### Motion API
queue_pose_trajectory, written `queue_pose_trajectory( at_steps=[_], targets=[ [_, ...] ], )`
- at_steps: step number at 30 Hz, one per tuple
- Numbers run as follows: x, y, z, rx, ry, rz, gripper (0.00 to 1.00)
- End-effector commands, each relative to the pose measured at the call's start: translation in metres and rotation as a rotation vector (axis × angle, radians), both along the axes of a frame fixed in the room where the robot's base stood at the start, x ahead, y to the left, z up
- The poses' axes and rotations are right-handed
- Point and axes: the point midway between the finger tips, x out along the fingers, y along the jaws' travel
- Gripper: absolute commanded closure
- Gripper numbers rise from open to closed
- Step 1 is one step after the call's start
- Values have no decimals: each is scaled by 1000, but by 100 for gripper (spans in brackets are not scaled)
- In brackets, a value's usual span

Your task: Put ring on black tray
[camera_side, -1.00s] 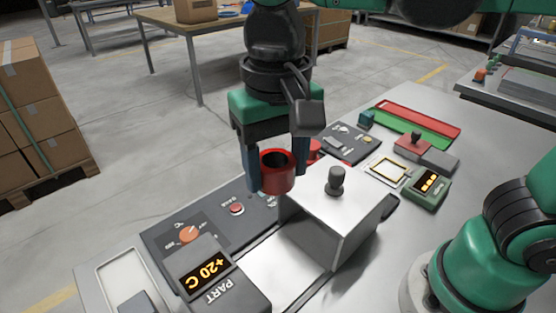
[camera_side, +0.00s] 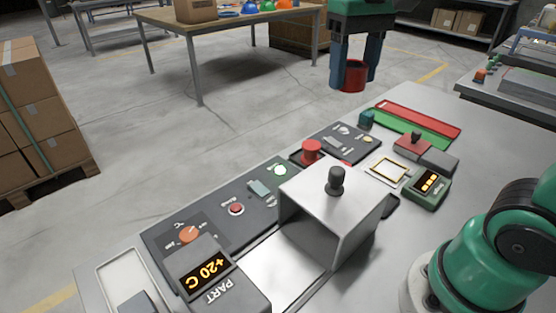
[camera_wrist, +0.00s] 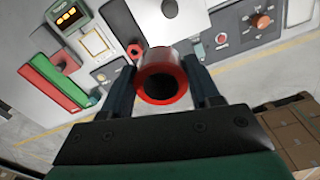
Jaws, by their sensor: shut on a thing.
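The red ring (camera_side: 354,78), a short open cylinder, is between the two blue fingers of my gripper (camera_side: 355,70). My gripper is shut on it and holds it in the air, near the far edge of the table in the side view. In the wrist view the ring (camera_wrist: 161,80) shows its open end and dark bore toward the camera, with a finger on each side. A small black tray-like piece (camera_side: 391,206) shows beside the metal hood, partly hidden by it. I cannot tell whether it is the black tray.
The metal hood (camera_side: 334,208) with a black knob stands mid-table. A red push button (camera_side: 311,150) rises from the control panel. Red (camera_side: 418,118) and green (camera_side: 413,132) strips, a gold-framed square (camera_side: 388,170) and a green display box (camera_side: 427,188) lie at right.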

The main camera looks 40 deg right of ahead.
Motion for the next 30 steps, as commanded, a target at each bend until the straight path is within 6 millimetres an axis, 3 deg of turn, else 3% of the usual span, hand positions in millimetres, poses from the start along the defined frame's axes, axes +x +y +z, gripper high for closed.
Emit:
queue_pose_trajectory(
  at_steps=[1,3,13,30],
  targets=[
    [-4,-19,0,0,0,-16,99],
    [-11,-40,0,0,0,-15,99],
    [-45,-100,-2,0,0,-9,99],
    [-41,-97,-141,0,0,1,99]
  ],
)
